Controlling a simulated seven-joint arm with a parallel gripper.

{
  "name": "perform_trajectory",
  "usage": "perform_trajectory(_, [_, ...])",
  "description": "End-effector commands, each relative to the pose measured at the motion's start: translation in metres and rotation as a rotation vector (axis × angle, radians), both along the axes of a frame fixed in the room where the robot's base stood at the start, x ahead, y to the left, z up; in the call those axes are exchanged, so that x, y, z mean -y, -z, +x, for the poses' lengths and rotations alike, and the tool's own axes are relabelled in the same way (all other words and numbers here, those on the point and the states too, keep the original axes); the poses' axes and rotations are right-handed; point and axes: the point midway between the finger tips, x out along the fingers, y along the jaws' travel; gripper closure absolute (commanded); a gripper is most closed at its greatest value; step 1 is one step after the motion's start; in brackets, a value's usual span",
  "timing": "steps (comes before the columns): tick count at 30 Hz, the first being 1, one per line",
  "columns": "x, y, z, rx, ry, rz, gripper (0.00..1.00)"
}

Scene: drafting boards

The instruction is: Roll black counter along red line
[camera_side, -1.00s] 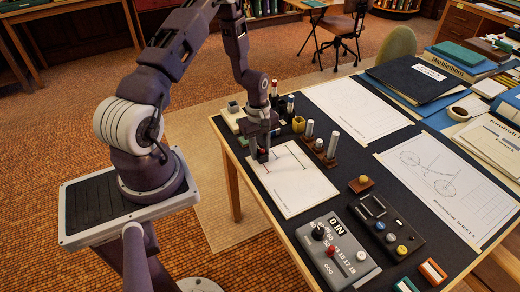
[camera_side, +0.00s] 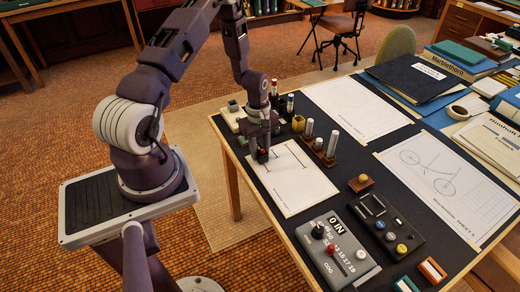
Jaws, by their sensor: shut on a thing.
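My gripper (camera_side: 262,155) points down over the upper left part of a white sheet (camera_side: 290,195) and is shut on a small dark thing at its tip, with a bit of red showing. This looks like the black counter, but it is mostly hidden by the fingers and too small to make out. Its lower end is at or just above the paper; I cannot tell whether it touches. Thin dark lines with end ticks (camera_side: 300,155) show on the sheet to the right of my gripper. I cannot tell which line is red.
A grey panel with knobs and a "0 IN" display (camera_side: 338,250) lies near the front edge, beside a black box with buttons (camera_side: 388,226). Two larger drawings (camera_side: 440,190) (camera_side: 356,108) lie to the right.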

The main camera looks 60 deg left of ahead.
Motion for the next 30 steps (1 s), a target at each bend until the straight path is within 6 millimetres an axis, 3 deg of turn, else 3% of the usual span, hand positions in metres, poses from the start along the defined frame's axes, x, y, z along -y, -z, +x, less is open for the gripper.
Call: perform_trajectory(30, [0.0057, 0.0044, -0.0002, -0.001, 0.0, -0.001, 1.0])
